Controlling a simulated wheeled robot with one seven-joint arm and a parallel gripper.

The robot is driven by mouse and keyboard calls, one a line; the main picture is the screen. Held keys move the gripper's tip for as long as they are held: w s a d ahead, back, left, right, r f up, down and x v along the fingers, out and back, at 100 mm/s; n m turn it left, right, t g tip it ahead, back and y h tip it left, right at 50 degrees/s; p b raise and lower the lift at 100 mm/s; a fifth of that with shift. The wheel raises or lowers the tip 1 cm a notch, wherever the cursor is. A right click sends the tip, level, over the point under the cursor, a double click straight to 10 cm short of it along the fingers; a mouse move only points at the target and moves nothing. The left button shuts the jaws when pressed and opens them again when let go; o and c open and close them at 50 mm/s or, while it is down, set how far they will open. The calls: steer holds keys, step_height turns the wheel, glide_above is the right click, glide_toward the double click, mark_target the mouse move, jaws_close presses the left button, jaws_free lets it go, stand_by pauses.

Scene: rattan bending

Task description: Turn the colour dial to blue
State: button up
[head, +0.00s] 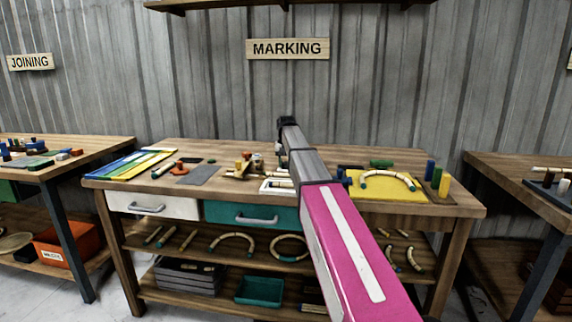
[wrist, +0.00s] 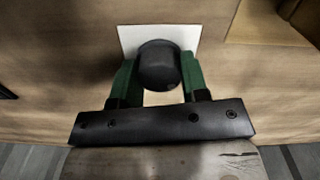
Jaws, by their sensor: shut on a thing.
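In the wrist view, a dark round knob (wrist: 158,62), which looks like the colour dial, stands on a white square plate (wrist: 128,36) on the wooden tabletop. My gripper (wrist: 160,72) has its two green fingers on either side of the knob and is shut on it. The knob's top looks plain dark; I see no pointer or colour marks, and the lower part of the plate is hidden by the knob and fingers. In the head view, my pink and grey arm reaches over the marking bench, and my gripper and the dial cannot be made out.
The marking bench (head: 130,186) holds coloured strips (head: 128,164) at left and a yellow board (head: 392,190) with a curved rattan piece at right. Upright coloured cylinders (head: 437,178) stand near its right end.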

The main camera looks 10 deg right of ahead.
mark_target(286, 162)
steer(key=shift+n, duration=0.6)
steer(key=o, duration=0.9)
steer(key=shift+o, duration=0.2)
step_height(286, 162, up, 11)
steer(key=shift+f, duration=0.1)
